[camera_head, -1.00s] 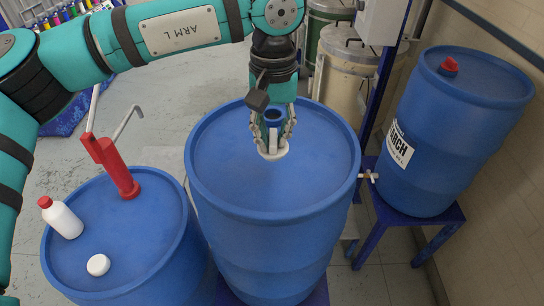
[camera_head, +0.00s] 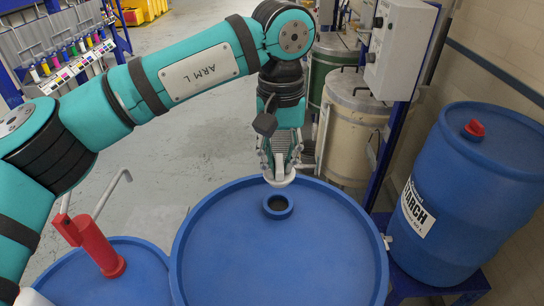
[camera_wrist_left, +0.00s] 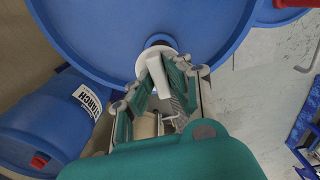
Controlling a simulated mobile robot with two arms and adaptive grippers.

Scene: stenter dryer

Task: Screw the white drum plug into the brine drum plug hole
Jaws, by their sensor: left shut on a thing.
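The brine drum (camera_head: 235,250) is the large blue drum at the bottom centre of the head view. Its plug hole (camera_head: 277,206) is a dark opening in a raised blue collar near the far rim, and is uncovered in that view. My left gripper (camera_head: 279,170) is shut on the white drum plug (camera_head: 280,181). The plug appears apart from the collar, just beyond it in the picture; its exact height is unclear. In the left wrist view the plug (camera_wrist_left: 155,58) sits between the fingers and partly covers the collar (camera_wrist_left: 158,40). My right gripper is not in view.
A second blue drum (camera_head: 135,270) with a red pump (camera_head: 97,246) stands at the left. A blue starch drum (camera_head: 480,180) with a red cap (camera_head: 474,129) stands on a blue stand at the right. Cream drum (camera_head: 353,135) and control box (camera_head: 400,45) are behind.

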